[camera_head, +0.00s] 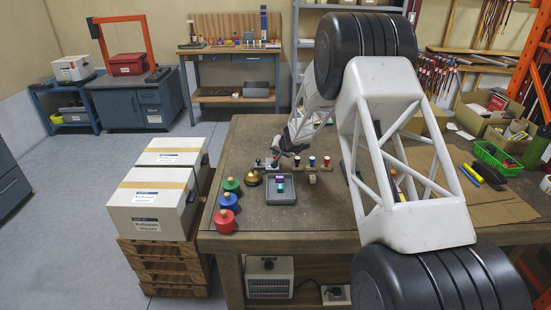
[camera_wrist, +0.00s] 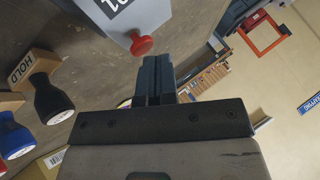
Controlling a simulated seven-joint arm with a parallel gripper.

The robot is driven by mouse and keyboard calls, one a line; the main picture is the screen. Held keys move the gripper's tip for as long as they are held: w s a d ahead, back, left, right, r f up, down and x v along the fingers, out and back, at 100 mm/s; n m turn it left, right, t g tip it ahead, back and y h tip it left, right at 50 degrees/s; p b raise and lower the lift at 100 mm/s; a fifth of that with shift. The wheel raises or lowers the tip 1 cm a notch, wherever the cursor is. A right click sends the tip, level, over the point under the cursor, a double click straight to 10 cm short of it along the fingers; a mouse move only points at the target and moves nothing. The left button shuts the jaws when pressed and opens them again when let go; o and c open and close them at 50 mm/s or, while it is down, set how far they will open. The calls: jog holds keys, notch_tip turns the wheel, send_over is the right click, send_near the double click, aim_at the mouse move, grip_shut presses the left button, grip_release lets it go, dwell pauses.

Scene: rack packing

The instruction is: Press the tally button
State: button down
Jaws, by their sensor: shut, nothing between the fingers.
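The tally box (camera_wrist: 130,15) is grey with a dark number label and a red round button (camera_wrist: 141,44) on its face, at the top of the wrist view. My gripper (camera_wrist: 157,62) is shut and empty, with its fingertips just right of and slightly below the red button in that view. A small gap shows between them; depth is hard to judge. In the head view my gripper (camera_head: 278,149) is low over the far part of the workbench. The small tally box (camera_head: 271,163) is close beside it there, and its button is too small to make out.
Stamps with dark and coloured handles (camera_wrist: 52,101) stand left in the wrist view, one marked HOLD. On the bench (camera_head: 285,222) are a brass bell (camera_head: 254,178), a grey tray (camera_head: 281,199) with small blocks, and green, blue and red knobbed pieces (camera_head: 225,221) along the left edge.

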jog(key=shift+f, duration=0.4)
dwell(0.8)
jog(key=shift+r, duration=0.95)
jog(key=shift+r, duration=2.5)
